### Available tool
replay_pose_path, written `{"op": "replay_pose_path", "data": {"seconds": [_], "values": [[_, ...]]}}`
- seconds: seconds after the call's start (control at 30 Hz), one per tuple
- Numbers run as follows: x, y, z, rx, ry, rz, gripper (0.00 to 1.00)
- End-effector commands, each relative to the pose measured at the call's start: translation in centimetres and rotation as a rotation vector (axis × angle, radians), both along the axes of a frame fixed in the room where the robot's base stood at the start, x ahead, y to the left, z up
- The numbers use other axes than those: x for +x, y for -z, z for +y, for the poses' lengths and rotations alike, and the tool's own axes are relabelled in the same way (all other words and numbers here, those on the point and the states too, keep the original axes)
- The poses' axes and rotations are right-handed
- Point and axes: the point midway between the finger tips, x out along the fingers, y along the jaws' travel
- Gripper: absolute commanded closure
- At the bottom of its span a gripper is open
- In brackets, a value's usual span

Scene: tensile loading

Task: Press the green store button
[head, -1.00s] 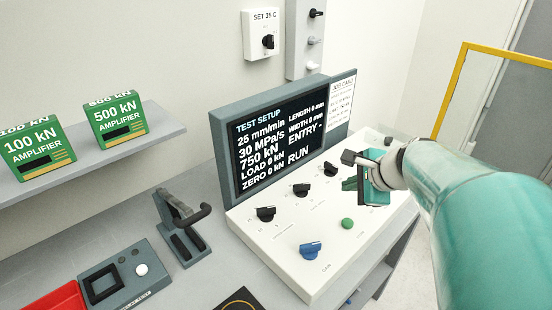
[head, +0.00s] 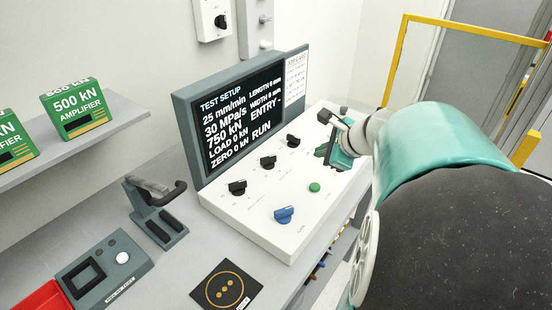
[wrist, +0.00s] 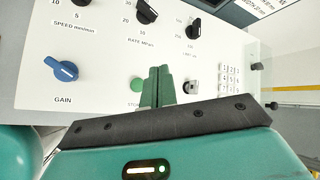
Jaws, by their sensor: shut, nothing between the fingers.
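The green store button (head: 315,187) sits on the white sloping control panel (head: 262,232), right of the blue gain knob (head: 284,214). In the wrist view the button (wrist: 137,84) shows just left of my fingertips, partly hidden by them, with its label partly covered. My gripper (head: 322,150) is over the right part of the panel, beyond the button in the head view. Its green fingers (wrist: 158,72) are together and hold nothing. They are apart from the button sideways; their height above the panel is hard to tell.
Black knobs (head: 237,187) line the panel below the test setup screen (head: 243,118). A keypad (wrist: 230,75) lies right of my fingers in the wrist view. A clamp-like device (head: 155,208) and a grey box with a white button (head: 104,269) stand left on the bench.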

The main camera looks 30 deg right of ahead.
Motion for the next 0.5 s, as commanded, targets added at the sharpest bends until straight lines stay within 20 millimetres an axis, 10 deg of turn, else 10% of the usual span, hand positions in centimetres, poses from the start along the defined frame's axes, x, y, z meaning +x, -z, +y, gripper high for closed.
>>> {"op": "replay_pose_path", "data": {"seconds": [0.5], "values": [[-0.2, 6.1, 0.4, 0.003, 0.0, 0.004, 1.0]]}}
